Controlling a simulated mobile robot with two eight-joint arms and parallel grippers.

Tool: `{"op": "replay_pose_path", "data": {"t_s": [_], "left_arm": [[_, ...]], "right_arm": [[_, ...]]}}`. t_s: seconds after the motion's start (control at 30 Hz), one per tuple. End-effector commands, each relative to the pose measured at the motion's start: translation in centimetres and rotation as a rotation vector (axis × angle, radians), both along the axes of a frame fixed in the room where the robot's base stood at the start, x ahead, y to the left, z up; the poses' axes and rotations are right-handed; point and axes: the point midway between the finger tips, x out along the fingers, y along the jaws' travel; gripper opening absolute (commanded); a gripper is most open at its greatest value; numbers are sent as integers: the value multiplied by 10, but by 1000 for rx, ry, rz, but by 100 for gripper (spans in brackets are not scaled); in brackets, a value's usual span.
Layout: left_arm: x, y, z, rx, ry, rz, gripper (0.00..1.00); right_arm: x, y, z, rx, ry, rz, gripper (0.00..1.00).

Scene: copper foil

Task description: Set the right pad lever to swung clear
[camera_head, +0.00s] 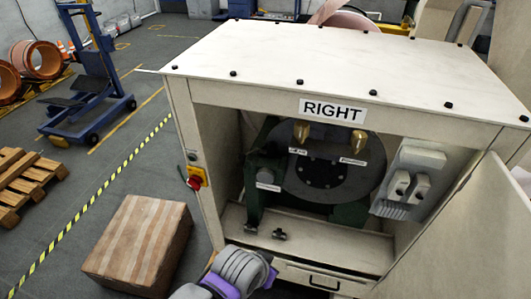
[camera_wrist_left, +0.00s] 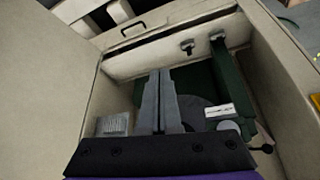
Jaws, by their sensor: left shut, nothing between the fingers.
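The open machine cabinet (camera_head: 190,110) carries a RIGHT sign (camera_head: 332,110). Inside are a dark disc (camera_head: 325,180), a dark green arm (camera_head: 252,190) and small white labels, too small to read. The green arm also shows in the wrist view (camera_wrist_left: 233,85), beside a label (camera_wrist_left: 205,110) and a black ball knob (camera_wrist_left: 267,148). I cannot tell for sure which part is the right pad lever or how it is set. My left gripper (camera_wrist_left: 160,75) is shut and empty, pointing into the cabinet. In the head view only its grey and purple wrist shows, low in front.
Two small dark fittings, one at left (camera_head: 250,228) and one beside it (camera_head: 279,235), stand on the cabinet's front ledge. A drawer handle (camera_head: 323,283) is below. An open door (camera_head: 465,235) bounds the right. A red button (camera_head: 193,182) and a cardboard box (camera_head: 140,240) are at left.

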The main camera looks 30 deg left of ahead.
Motion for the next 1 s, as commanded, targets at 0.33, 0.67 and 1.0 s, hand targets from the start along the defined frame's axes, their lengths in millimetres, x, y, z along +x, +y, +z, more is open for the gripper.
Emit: {"op": "replay_pose_path", "data": {"t_s": [0.33,0.67,1.0], "left_arm": [[0,0,0,0,0,0,0],[36,27,22,210,102,-53,0],[139,81,90,730,270,-77,0]], "right_arm": [[0,0,0,0,0,0,47],[-4,0,-12,0,7,0,47],[-9,0,-33,0,17,0,47]]}}
